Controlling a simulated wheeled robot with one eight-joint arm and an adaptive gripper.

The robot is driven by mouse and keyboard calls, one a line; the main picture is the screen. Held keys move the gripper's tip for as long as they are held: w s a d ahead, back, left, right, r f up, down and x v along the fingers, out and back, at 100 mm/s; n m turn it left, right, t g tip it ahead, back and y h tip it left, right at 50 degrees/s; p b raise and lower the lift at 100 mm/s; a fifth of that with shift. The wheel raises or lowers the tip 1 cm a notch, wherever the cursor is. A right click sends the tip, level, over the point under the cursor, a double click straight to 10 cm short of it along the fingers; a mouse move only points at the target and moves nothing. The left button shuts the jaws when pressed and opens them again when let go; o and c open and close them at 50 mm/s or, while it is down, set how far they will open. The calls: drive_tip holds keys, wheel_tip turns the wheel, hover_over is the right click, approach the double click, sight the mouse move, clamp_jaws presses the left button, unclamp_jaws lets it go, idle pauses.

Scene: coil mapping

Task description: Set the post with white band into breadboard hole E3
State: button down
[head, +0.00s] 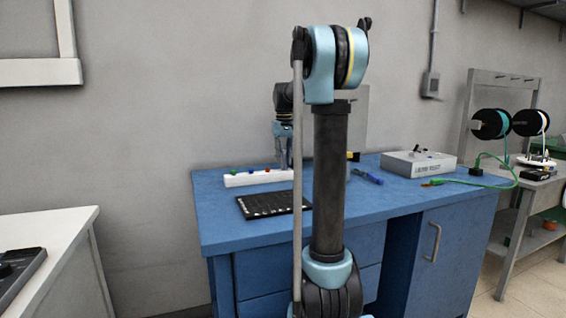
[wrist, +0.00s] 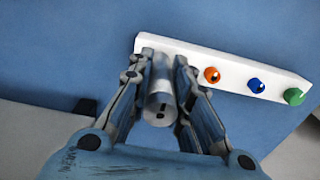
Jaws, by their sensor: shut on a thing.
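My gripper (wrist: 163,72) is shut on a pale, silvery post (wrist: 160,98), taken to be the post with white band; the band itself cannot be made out. The post lies between the two fingers, over the left end of a white rack (wrist: 180,46). Whether it is still in the rack or lifted clear cannot be told. In the head view my gripper (head: 283,158) points down by the right part of the rack (head: 240,180), and the post is too small to see. The black breadboard (head: 262,205) lies in front of the rack; its hole labels are unreadable, and my arm stands before its right edge.
The rack also holds posts with orange (wrist: 211,75), blue (wrist: 256,85) and green (wrist: 293,96) tops. A grey instrument box (head: 418,163) and a blue tool (head: 367,177) stand on the right of the blue bench (head: 225,222). Bare bench lies left of the breadboard.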

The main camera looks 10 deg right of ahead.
sight(284, 147)
drive_tip(key=shift+r, duration=1.35)
idle(0.4)
drive_tip(key=shift+r, duration=1.65)
